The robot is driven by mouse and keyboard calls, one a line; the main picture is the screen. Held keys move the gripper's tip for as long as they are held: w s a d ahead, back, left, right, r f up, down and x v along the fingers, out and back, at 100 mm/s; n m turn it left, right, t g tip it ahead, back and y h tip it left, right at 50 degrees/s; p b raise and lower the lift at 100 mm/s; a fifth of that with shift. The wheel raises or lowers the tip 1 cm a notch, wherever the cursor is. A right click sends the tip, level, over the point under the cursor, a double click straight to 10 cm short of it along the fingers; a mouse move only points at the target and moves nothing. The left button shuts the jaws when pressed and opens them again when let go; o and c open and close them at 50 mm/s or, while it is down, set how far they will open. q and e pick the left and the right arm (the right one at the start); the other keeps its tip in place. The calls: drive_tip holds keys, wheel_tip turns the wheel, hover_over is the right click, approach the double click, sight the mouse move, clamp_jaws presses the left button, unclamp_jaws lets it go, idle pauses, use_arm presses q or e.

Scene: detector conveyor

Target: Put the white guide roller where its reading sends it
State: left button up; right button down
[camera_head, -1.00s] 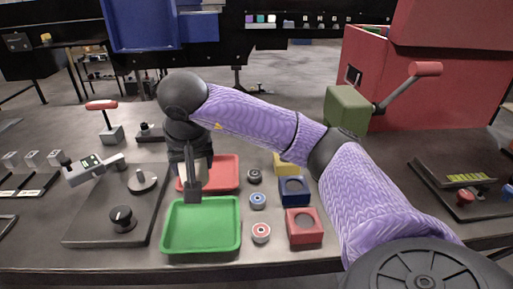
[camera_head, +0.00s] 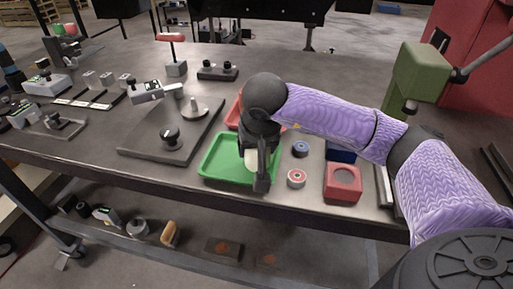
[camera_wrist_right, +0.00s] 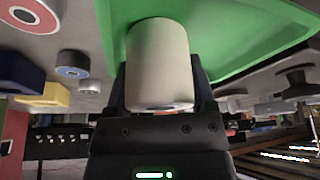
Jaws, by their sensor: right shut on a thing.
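My right gripper (camera_head: 262,172) is shut on the white guide roller (camera_wrist_right: 158,58), a plain pale cylinder held between both fingers in the right wrist view. In the head view the roller (camera_head: 251,158) is partly hidden by the gripper, which is at the right side of the green tray (camera_head: 212,170). I cannot tell whether the roller touches the tray. A red tray (camera_head: 233,115) lies behind it, mostly hidden by my arm. A grey plate with a black knob (camera_head: 171,137) and a small dial stands left of the trays. My left gripper is not in view.
Right of the green tray are a red-centred roller (camera_head: 297,178), a blue-centred roller (camera_head: 300,148) and a red block (camera_head: 342,182) with a round recess. A green press head (camera_head: 417,72) stands at the back right. The table's front edge is close to the tray.

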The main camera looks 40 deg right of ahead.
drive_tip(key=shift+f, duration=0.2)
drive_tip(key=shift+c, duration=1)
unclamp_jaws()
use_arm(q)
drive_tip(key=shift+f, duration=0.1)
use_arm(e)
drive_tip(key=shift+r, duration=0.1)
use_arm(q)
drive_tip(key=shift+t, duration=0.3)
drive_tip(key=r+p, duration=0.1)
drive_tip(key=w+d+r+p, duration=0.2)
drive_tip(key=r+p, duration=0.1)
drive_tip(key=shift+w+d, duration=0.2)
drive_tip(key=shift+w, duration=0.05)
use_arm(e)
drive_tip(key=v, duration=1.2)
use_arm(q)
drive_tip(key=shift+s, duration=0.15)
use_arm(e)
drive_tip(key=shift+r, duration=0.1)
